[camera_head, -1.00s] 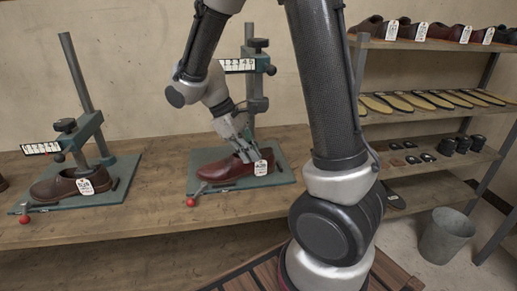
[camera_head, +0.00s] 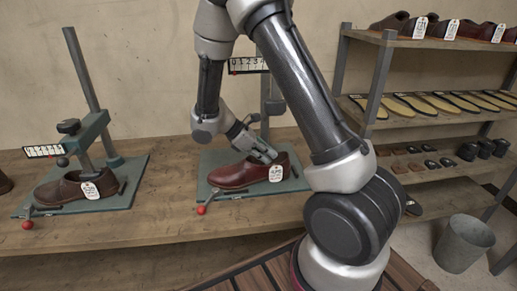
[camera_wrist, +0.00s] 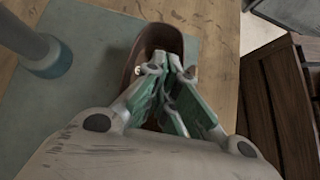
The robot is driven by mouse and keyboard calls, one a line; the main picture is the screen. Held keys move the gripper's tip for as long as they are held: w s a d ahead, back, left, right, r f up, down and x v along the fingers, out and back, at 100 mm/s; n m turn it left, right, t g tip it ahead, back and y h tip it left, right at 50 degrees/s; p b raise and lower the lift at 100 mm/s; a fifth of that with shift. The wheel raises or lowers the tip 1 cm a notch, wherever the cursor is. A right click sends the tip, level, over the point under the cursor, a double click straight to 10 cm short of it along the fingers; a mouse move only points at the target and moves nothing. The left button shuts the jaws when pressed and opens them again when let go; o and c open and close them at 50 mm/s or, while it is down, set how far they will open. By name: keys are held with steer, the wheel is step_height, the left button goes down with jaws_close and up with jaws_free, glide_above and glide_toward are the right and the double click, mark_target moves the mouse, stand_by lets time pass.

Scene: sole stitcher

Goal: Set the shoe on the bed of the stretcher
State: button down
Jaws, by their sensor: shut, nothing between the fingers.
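A reddish-brown shoe (camera_head: 243,174) with a white tag lies on the green bed (camera_head: 287,187) of the right-hand stretcher, toe to the left. My gripper (camera_head: 268,156) is at the shoe's opening near the heel, above it or partly in it; I cannot tell which. In the wrist view the fingers (camera_wrist: 174,72) are closed together with nothing between them, over the opening of the shoe (camera_wrist: 150,42). The gripper hides part of the shoe there. The stretcher's post (camera_head: 264,110) stands behind the shoe, partly hidden by my arm.
A second stretcher (camera_head: 92,135) with a brown shoe (camera_head: 70,187) on its bed stands at the left of the bench (camera_head: 160,222). A shelf rack (camera_head: 375,75) with shoes and insoles stands at the right. A grey bin (camera_head: 463,243) stands on the floor.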

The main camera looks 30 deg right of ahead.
mark_target(279, 158)
steer(key=shift+x, duration=1.4)
steer(key=shift+s+d, duration=0.15)
steer(key=shift+d, duration=0.3)
steer(key=shift+s+d, duration=0.2)
steer(key=shift+d, duration=0.25)
steer(key=shift+r, duration=0.1)
